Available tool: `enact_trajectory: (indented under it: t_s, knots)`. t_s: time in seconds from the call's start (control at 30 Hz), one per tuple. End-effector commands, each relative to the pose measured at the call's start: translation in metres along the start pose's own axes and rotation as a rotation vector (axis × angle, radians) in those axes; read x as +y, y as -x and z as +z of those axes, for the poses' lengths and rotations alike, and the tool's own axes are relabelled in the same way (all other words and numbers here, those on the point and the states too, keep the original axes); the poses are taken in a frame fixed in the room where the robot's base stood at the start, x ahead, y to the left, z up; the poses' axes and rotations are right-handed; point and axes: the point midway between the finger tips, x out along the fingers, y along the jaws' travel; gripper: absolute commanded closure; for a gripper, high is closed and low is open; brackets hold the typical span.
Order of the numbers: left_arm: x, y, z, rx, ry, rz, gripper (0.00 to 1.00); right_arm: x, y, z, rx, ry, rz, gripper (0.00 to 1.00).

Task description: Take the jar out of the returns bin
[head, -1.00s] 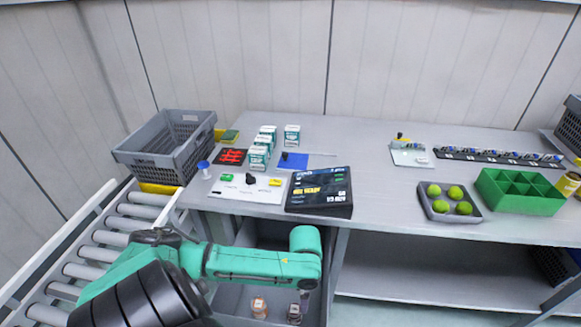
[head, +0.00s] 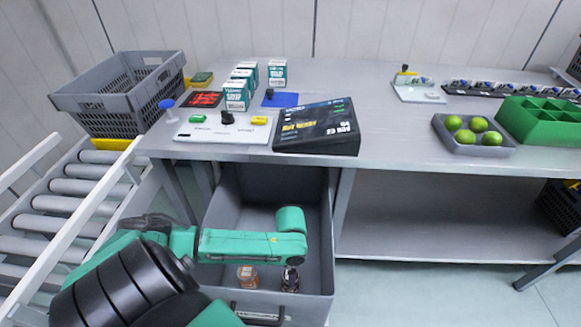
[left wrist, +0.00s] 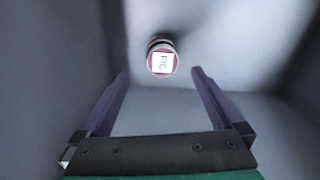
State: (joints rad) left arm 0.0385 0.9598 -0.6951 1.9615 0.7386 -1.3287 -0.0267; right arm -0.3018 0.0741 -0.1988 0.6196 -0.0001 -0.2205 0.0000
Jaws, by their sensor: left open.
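The jar (head: 247,277) stands in the grey returns bin (head: 318,296) below the bench. It is small and orange-brown in the head view. In the left wrist view the jar (left wrist: 162,58) shows its lid with a white square label reading "FIG" and a reddish rim. My left gripper (left wrist: 160,73) is open and empty, its two purple fingers pointing into the bin. The jar appears beyond the fingertips, between them in the picture and apart from them. In the head view my left gripper (head: 291,283) hangs below the teal wrist, just right of the jar. My right gripper is not in view.
The bin's walls surround the gripper, with the bench edge (head: 240,156) above its back. A roller conveyor (head: 70,205) and a grey crate (head: 118,92) are at the left. On the bench are a black box (head: 317,127), white-teal cartons (head: 237,93) and a grey fruit tray (head: 474,146).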

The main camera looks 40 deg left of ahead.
Motion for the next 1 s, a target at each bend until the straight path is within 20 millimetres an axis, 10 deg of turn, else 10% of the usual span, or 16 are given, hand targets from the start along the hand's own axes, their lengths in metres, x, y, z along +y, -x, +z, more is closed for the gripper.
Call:
enact_trajectory:
  t_s: [0.5, 0.77, 1.0]
  knots:
    - [-0.004, -0.103, -0.002, -0.002, -0.001, 0.0, 0.0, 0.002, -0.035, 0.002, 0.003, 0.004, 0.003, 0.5]
    - [-0.004, -0.11, -0.002, -0.001, -0.002, -0.001, 0.0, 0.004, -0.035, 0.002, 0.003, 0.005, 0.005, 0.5]
    - [-0.004, -0.11, -0.002, -0.001, -0.002, -0.001, 0.8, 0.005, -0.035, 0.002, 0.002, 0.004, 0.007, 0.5]
